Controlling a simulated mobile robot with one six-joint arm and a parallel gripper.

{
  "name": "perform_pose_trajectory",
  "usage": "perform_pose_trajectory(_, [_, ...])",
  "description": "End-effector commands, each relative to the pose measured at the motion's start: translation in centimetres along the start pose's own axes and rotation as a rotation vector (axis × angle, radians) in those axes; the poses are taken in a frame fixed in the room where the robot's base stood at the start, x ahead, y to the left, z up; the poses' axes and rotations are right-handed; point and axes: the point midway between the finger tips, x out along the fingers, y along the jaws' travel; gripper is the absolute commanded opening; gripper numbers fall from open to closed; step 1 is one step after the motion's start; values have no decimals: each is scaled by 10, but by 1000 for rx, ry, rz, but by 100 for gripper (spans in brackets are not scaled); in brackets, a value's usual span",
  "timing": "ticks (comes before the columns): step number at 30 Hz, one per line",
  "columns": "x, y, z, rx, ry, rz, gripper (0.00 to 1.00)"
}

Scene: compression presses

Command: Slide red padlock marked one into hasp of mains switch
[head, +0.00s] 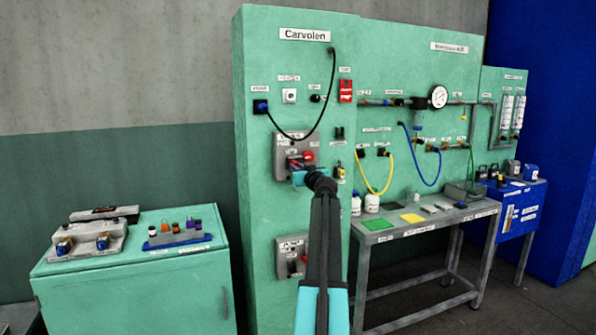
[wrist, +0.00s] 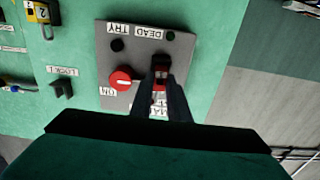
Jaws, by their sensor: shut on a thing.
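The mains switch is a grey box (head: 283,163) on the green panel, with a red knob (head: 309,157). In the wrist view the grey plate (wrist: 112,55) appears upside down, with the red knob (wrist: 121,79) and labels TRY, DEAD and ON. My gripper (wrist: 163,88) is shut on a small red piece with a dark top, the red padlock (wrist: 160,83), in front of the plate beside the knob. Its number is not readable. The fingers hide part of the padlock and of the hasp; I cannot tell whether the shackle is in it. In the head view my gripper (head: 303,178) is at the box's lower edge.
An empty black hook (wrist: 62,88) labelled LOCK 1 is beside the plate. A yellow piece marked 2 (wrist: 41,13) hangs nearby. A second grey box (head: 291,258) is lower on the panel. A black cable (head: 333,85) loops above; a workbench (head: 400,225) stands right.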

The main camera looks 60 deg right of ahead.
Motion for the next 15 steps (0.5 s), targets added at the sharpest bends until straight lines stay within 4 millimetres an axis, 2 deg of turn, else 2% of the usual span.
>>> perform_pose_trajectory(15, [9, 0, 0, 0, 1, 0, 0])
